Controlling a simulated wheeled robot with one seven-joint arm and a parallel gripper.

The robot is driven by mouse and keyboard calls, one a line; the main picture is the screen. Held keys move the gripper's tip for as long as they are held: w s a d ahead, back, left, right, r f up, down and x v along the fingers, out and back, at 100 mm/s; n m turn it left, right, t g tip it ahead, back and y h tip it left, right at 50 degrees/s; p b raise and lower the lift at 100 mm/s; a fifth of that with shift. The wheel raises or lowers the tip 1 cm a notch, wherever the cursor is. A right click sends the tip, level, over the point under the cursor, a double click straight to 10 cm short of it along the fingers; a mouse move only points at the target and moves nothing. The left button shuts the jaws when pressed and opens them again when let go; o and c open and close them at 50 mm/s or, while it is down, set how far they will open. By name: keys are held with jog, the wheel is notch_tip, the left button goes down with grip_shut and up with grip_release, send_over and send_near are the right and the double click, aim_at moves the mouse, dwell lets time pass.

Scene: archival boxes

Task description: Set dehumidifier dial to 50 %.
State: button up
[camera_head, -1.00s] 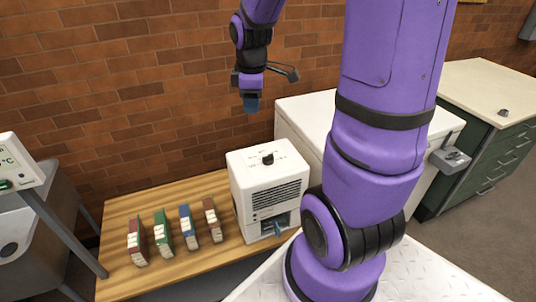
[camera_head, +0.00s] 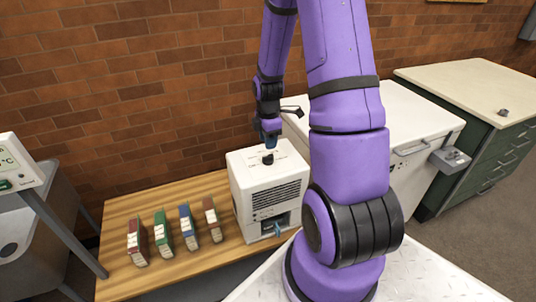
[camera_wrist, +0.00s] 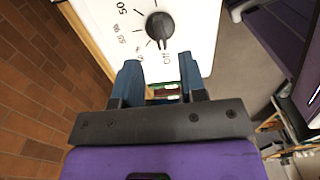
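The white dehumidifier (camera_head: 268,190) stands on the wooden table. Its black dial (camera_head: 268,158) is on the top face. In the wrist view the dial (camera_wrist: 159,26) is a round dark knob with a pointer, and the pointer aims toward the "Off" mark. A "50" mark shows at the upper left of the dial, with other marks too small to read surely. My gripper (camera_wrist: 158,75) has its two blue fingers apart with nothing between them. It is close to the dial, just short of it in the wrist view. In the head view my gripper (camera_head: 267,138) is just above the dial.
Several coloured boxes or binders (camera_head: 186,226) stand on the wooden table (camera_head: 115,220) left of the dehumidifier. A white chest (camera_head: 410,115) is right behind it, beside a green cabinet (camera_head: 480,135). A brick wall (camera_head: 120,100) closes the back.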

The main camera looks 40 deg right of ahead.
aim_at(268, 155)
jog(key=shift+f, duration=3.15)
grip_shut()
